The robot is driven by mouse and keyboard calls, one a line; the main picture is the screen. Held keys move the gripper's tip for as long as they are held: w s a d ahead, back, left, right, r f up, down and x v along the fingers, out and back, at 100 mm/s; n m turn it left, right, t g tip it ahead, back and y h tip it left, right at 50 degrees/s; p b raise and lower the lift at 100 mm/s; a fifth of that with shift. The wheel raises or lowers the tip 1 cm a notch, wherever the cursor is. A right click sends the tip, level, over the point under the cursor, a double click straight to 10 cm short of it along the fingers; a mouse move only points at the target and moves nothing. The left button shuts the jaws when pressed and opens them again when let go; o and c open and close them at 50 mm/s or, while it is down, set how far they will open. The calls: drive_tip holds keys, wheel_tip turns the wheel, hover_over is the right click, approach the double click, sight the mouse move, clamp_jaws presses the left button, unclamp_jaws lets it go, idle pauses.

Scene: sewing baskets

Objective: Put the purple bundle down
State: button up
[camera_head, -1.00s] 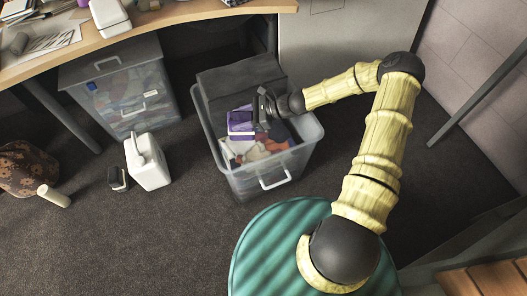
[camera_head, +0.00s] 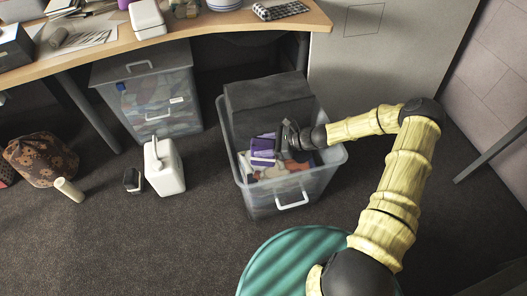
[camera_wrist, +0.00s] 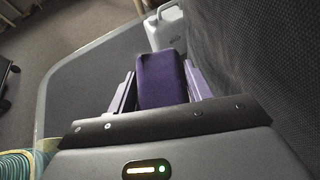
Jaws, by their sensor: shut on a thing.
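The purple bundle (camera_head: 262,146) is in my gripper (camera_head: 281,143), inside the open clear plastic bin (camera_head: 341,157). In the wrist view the bundle (camera_wrist: 161,80) sits between the two fingers of my gripper (camera_wrist: 162,88), which is shut on it. In the head view it is over the cloth pieces (camera_head: 281,170) in the bin; I cannot tell whether it touches them. My gripper hides part of the bundle's right side.
A dark grey block (camera_head: 268,103) fills the back of the bin. A white jug (camera_head: 165,166) and a small dark object (camera_head: 132,180) stand on the floor to the left. A lidded clear bin (camera_head: 147,100) is under the desk (camera_head: 200,27). Carpet in front is clear.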

wheel_tip(320, 180, down, 3)
drive_tip(key=shift+f+b, duration=0.2)
drive_tip(key=shift+b, duration=0.35)
drive_tip(key=shift+w+r, duration=0.1)
drive_tip(key=shift+a, duration=0.1)
drive_tip(key=o, duration=1)
drive_tip(key=shift+d, duration=0.2)
